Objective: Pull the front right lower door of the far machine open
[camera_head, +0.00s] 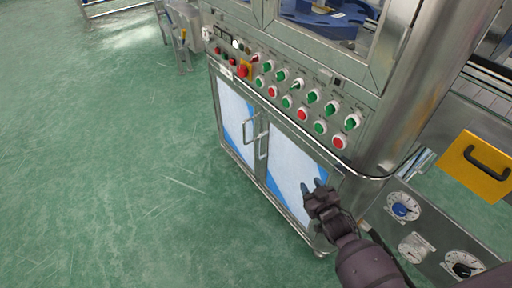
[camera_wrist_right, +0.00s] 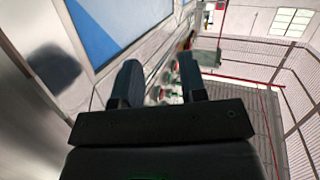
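The machine's right lower door (camera_head: 288,180) is a white and blue panel in a metal frame and looks closed. Its upright bar handle (camera_head: 263,142) is at the door's left edge, beside the handle (camera_head: 248,130) of the left lower door (camera_head: 235,112). My right gripper (camera_head: 314,186) is in front of the door's right part, to the right of and below the handle. Its fingers are apart with nothing between them. In the right wrist view both fingers (camera_wrist_right: 160,82) also stand apart, with a white and blue panel (camera_wrist_right: 115,25) beyond them. My left gripper is out of view.
A control panel (camera_head: 281,89) with green, red and black knobs and buttons sits above the doors. At the right, a yellow plate with a black handle (camera_head: 480,165) and a panel of dials (camera_head: 413,225) stand close to my right arm. Green floor (camera_head: 120,165) to the left is clear.

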